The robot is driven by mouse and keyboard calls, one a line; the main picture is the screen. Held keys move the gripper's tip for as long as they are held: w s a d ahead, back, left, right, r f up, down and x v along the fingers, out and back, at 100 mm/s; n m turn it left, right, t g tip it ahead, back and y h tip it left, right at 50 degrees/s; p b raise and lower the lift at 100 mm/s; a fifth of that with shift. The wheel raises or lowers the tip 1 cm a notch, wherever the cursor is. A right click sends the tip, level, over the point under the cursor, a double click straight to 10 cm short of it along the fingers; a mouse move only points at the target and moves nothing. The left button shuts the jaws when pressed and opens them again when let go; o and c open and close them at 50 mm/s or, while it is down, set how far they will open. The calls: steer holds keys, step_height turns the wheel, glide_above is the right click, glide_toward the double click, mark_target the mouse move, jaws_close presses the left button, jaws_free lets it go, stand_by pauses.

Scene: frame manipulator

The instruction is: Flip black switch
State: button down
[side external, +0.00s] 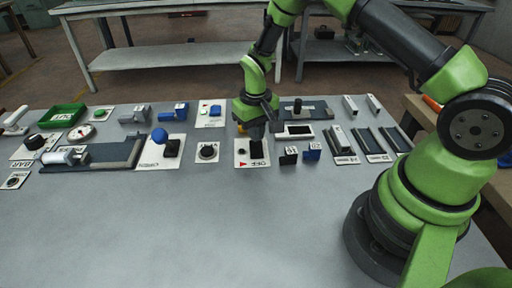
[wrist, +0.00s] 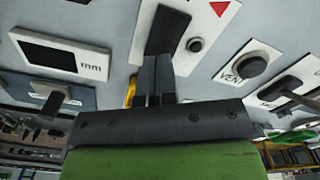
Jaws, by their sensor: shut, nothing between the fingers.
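The black switch (side external: 257,149) stands on a white plate (side external: 242,158) marked OFF with a red triangle, near the middle of the table. In the wrist view the switch (wrist: 167,30) is a dark block directly beyond my fingertips. My gripper (side external: 255,137) points down at the switch from behind and above. In the wrist view my gripper (wrist: 154,62) has its two fingers together with nothing between them. The fingertips overlap the switch's near end, and I cannot tell whether they touch it. The arm hides part of the switch's far side.
A round black VENT knob (wrist: 252,65) is on one side of the switch, and a display marked mm (wrist: 45,52) on the other. Small dark and blue blocks (side external: 311,155) stand right of the plate. The table's front (side external: 190,230) is clear.

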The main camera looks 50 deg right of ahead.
steer(key=shift+f, duration=0.8)
stand_by(0.4)
steer(key=shift+r, duration=3.5)
steer(key=shift+r, duration=0.15)
step_height(320, 180, up, 8)
steer(key=t, duration=0.1)
glide_above(257, 148)
steer(key=s+a+r+t, duration=0.2)
steer(key=s+r, duration=0.4)
steer(key=r, duration=0.3)
steer(key=s+a+r+t+y, duration=0.1)
steer(key=s+r+t, duration=0.1)
steer(key=s, duration=0.5)
steer(key=s+a+r+m+t+y, duration=0.1)
steer(key=s+r+t, duration=0.1)
steer(key=s, duration=0.5)
steer(key=shift+a+r, duration=0.3)
steer(key=shift+r, duration=0.55)
